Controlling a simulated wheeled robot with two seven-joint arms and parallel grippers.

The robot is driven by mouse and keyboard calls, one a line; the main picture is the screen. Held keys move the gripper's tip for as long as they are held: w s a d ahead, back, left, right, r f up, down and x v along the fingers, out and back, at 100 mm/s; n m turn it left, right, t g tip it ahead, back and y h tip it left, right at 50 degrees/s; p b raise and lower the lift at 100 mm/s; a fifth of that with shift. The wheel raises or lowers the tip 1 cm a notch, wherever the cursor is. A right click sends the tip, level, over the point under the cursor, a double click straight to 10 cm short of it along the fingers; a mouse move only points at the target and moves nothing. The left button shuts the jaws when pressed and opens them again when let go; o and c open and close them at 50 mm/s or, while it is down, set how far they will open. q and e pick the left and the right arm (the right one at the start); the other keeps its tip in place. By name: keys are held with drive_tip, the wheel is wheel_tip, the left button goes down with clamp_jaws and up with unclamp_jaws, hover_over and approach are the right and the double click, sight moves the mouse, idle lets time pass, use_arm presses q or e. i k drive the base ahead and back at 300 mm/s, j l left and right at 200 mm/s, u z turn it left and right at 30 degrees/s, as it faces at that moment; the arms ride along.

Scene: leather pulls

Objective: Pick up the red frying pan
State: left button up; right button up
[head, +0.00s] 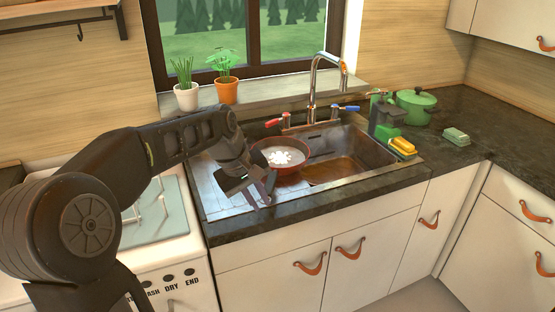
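The red frying pan (295,163) sits at the left part of the sink, with a pale inside and a white flower-like shape in its middle. Its handle is not visible; my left gripper may hide it. My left gripper (262,195) is just in front and to the left of the pan, over the sink's front edge. Its fingers look spread apart, with nothing seen between them. Whether it touches the pan cannot be told. My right gripper is not in view.
The sink (375,160) has a tall faucet (314,85) behind the pan. A yellow sponge (402,146), green soap bottle (384,118) and green pot (415,105) stand at right. Two potted plants (227,90) line the sill. The right counter (490,130) is mostly clear.

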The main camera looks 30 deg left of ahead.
sight(284, 155)
drive_tip(key=i+j, duration=0.7)
drive_tip(key=j, duration=0.15)
